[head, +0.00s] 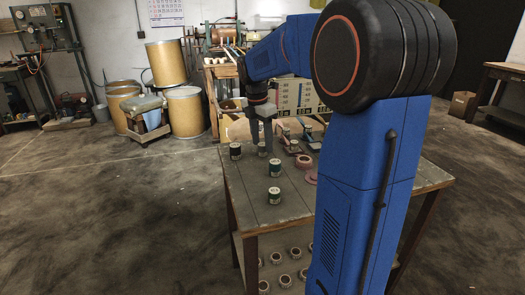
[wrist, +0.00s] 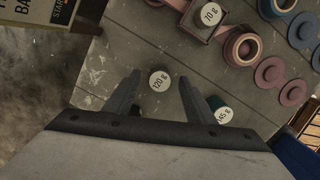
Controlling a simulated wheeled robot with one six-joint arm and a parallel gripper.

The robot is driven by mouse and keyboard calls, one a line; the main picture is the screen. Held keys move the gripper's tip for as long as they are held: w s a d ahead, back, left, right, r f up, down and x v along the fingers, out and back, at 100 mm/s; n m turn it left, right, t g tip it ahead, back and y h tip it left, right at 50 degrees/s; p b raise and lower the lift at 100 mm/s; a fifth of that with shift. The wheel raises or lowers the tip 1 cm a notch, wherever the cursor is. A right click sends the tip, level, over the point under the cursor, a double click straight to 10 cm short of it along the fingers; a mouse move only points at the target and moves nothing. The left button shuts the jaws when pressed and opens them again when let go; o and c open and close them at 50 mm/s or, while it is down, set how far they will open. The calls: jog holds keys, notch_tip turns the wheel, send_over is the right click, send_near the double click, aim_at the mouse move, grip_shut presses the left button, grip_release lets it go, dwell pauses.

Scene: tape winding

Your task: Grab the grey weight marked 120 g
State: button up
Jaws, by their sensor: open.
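The grey weight marked 120 g (wrist: 159,80) stands upright on the table, its white labelled top facing the wrist camera. In the head view a small grey weight (head: 262,150) shows at my fingertips, partly hidden by them. My gripper (wrist: 160,87) is open and points down, with the 120 g weight between its two fingertips and a visible gap on each side. In the head view my gripper (head: 261,146) is low over the table's far part. I cannot tell exactly how high the tips are above the tabletop.
A green weight marked 145 g (wrist: 222,114) stands close beside my right finger, partly hidden. A weight marked 70 g (wrist: 210,14) sits on a holder near tape rolls (wrist: 243,48).

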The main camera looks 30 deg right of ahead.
jog(key=shift+d+f, duration=0.1)
jog(key=shift+f, duration=0.9)
jog(key=c, duration=1.2)
jog(key=shift+r, duration=0.1)
